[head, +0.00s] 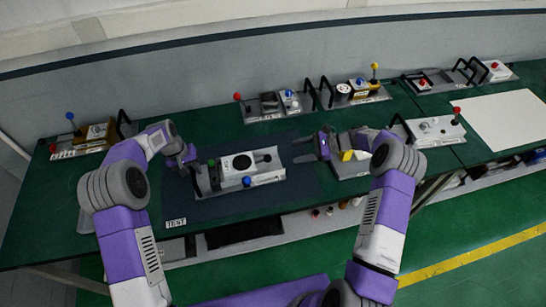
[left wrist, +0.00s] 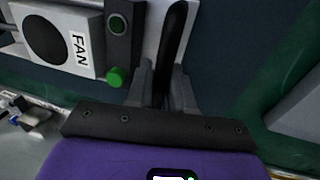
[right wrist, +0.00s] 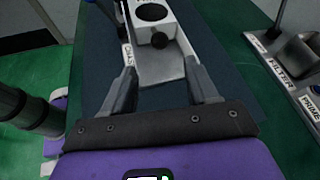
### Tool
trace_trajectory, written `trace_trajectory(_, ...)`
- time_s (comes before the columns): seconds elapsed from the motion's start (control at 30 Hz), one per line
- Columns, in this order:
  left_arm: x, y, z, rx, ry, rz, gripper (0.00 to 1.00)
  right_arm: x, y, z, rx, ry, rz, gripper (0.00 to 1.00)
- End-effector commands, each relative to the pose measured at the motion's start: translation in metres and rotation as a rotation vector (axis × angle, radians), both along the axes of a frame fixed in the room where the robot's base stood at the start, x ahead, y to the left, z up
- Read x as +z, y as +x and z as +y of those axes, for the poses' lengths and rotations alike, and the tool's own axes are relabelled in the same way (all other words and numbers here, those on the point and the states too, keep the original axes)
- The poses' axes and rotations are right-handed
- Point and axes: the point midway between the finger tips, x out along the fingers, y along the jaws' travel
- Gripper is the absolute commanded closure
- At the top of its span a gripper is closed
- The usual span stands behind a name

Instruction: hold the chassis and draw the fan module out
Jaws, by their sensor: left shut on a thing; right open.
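The grey chassis (head: 270,178) lies on the dark mat, with a black handle at its left end. The white fan module (head: 228,169), with a black round grille, sits in it; its FAN label shows in the left wrist view (left wrist: 82,50). My left gripper (head: 191,160) is shut on the black handle (left wrist: 174,40). My right gripper (head: 317,150) is open and empty, beyond the chassis's right end. In the right wrist view its fingers (right wrist: 163,88) are spread, with the dark knob (right wrist: 160,40) of the module ahead, apart from them.
A blue knob (head: 247,181) stands at the chassis's front and a green knob (left wrist: 115,77) near its handle. A unit with a yellow part (head: 347,155) sits beside my right gripper. Several other units line the table's back. A white board (head: 500,122) lies at right.

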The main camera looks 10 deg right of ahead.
Motion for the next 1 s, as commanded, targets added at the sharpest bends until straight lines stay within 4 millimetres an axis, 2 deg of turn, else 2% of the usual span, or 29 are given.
trace_trajectory(0.03, -0.005, -0.003, 0.002, 0.0, 0.005, 0.011, 1.0, -0.003, 0.001, 0.01, 0.005, 0.003, 0.001, 0.42)
trace_trajectory(0.3, -0.005, -0.003, 0.002, 0.0, 0.005, 0.011, 1.0, -0.024, 0.014, 0.059, 0.006, 0.001, 0.001, 0.42)
trace_trajectory(0.5, -0.005, -0.003, 0.002, 0.0, 0.005, 0.012, 1.0, -0.035, 0.021, 0.085, 0.004, 0.001, 0.001, 0.42)
trace_trajectory(0.7, -0.005, -0.003, 0.002, 0.0, 0.005, 0.012, 1.0, -0.039, 0.024, 0.094, 0.001, -0.001, 0.0, 0.42)
trace_trajectory(0.93, -0.006, -0.003, 0.002, -0.001, 0.005, 0.013, 1.0, -0.039, 0.024, 0.094, 0.002, -0.001, 0.0, 0.42)
trace_trajectory(0.97, -0.006, -0.003, 0.002, -0.001, 0.005, 0.013, 1.0, -0.039, 0.024, 0.094, 0.001, -0.001, 0.0, 0.43)
trace_trajectory(1.0, -0.006, -0.003, 0.002, -0.001, 0.005, 0.013, 1.0, -0.039, 0.024, 0.094, 0.002, -0.001, 0.0, 0.49)
